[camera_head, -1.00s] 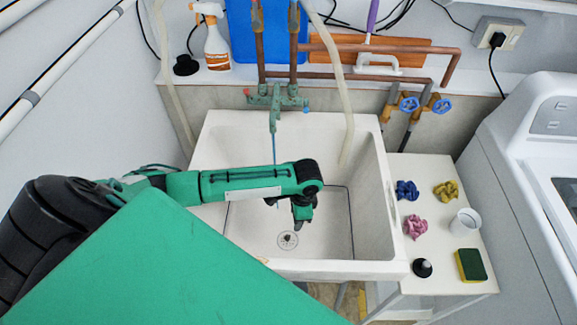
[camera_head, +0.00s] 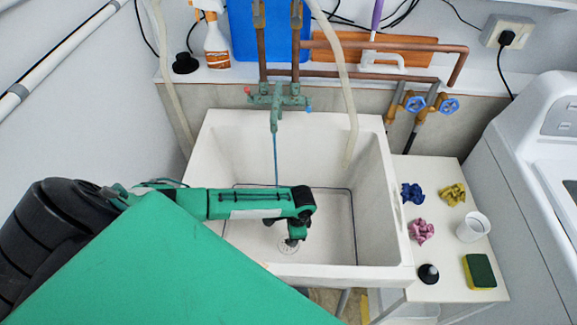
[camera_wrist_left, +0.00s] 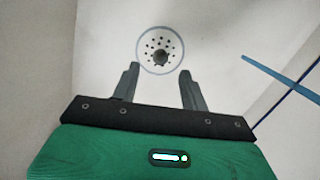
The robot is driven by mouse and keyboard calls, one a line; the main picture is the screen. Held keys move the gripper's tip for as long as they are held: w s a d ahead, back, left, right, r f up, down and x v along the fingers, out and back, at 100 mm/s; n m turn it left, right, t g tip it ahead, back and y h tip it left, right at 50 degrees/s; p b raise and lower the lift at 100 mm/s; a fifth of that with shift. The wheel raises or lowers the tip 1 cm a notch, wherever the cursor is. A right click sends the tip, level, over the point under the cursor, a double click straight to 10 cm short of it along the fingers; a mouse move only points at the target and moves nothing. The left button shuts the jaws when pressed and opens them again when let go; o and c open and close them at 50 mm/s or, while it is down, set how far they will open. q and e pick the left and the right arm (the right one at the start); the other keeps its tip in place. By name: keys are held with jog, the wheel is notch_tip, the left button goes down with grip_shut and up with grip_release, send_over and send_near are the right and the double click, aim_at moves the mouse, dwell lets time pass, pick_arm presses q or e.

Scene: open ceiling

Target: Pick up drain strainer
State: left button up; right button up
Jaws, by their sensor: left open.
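The drain strainer (camera_wrist_left: 149,48) is a round, pale disc with dark holes and a dark centre knob, set in the sink floor. In the head view the strainer (camera_head: 288,249) is partly hidden by my left gripper (camera_head: 292,241), which hangs inside the sink just above it. In the left wrist view my left gripper (camera_wrist_left: 157,82) is open and empty. Its two fingertips point toward the strainer, with the strainer just beyond them and slightly left of centre. My right gripper is not in view.
The white sink (camera_head: 375,200) has high walls around my left arm. A thin water stream (camera_head: 275,160) falls from the green tap (camera_head: 277,97). A side table (camera_head: 440,283) holds cloths, a white cup (camera_head: 473,227), a sponge (camera_head: 479,271) and a black stopper (camera_head: 428,273).

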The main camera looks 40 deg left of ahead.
aim_at(288, 243)
pick_arm(q)
jog(key=shift+s+a+f, duration=0.15)
jog(key=shift+f, duration=0.6)
jog(key=shift+s+a+f, duration=0.1)
jog(key=shift+f, duration=0.6)
jog(key=shift+s+a+f, duration=0.15)
jog(key=shift+f, duration=0.6)
grip_shut()
jog(key=shift+r, duration=0.1)
